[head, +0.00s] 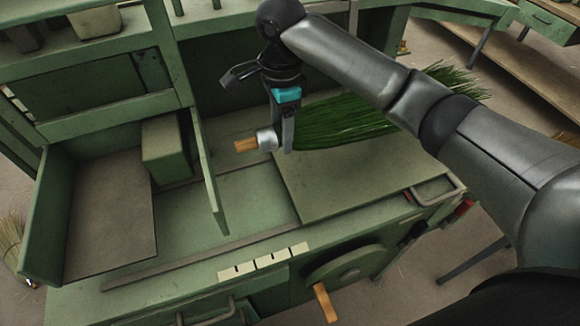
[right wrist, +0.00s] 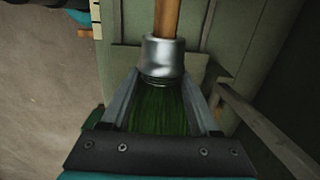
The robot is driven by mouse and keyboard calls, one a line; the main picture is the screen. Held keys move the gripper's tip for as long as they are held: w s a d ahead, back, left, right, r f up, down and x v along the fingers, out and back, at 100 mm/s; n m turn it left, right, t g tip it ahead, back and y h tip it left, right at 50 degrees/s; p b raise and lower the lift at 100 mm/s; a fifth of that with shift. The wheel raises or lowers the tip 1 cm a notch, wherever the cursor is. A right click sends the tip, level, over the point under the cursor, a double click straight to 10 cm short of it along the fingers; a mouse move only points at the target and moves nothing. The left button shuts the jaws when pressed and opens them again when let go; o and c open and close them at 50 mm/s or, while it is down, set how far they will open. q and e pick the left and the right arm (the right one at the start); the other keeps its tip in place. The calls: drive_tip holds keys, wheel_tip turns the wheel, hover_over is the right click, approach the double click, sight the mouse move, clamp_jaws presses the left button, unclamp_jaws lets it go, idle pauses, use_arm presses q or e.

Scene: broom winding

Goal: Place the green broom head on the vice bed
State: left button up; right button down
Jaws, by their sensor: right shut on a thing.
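The green broom head (head: 345,121) lies roughly level above the flat raised plate on the right of the green machine, its bristles fanning to the right behind my right arm. Its metal collar (head: 267,140) and short wooden handle stub (head: 246,145) point left. My right gripper (head: 287,138) is shut on the green bristles just beside the collar. The right wrist view shows the bristles (right wrist: 160,112) between the two fingers, with the collar (right wrist: 162,56) beyond them. I cannot tell which part is the vice bed, or whether the head touches the plate (head: 330,187). My left gripper is not in view.
The green machine (head: 225,255) fills the middle, with an upright panel (head: 208,175) left of the broom head and an open tray (head: 110,215) farther left. A wheel with a wooden handle (head: 325,302) is at the front. Another broom (head: 12,240) stands at far left.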

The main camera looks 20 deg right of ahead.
wheel_tip(320, 180, down, 12)
drive_tip(key=shift+w+a+r+b, duration=0.1)
drive_tip(key=shift+b, duration=0.85)
drive_tip(key=shift+c, duration=0.7)
unclamp_jaws()
use_arm(q)
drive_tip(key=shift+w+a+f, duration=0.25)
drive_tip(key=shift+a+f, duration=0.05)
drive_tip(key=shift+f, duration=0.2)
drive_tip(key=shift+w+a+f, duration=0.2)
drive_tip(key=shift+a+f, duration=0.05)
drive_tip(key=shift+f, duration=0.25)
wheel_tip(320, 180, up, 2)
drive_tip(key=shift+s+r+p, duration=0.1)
drive_tip(key=shift+p, duration=1)
use_arm(e)
wheel_tip(320, 180, up, 12)
drive_tip(key=shift+r, duration=0.1)
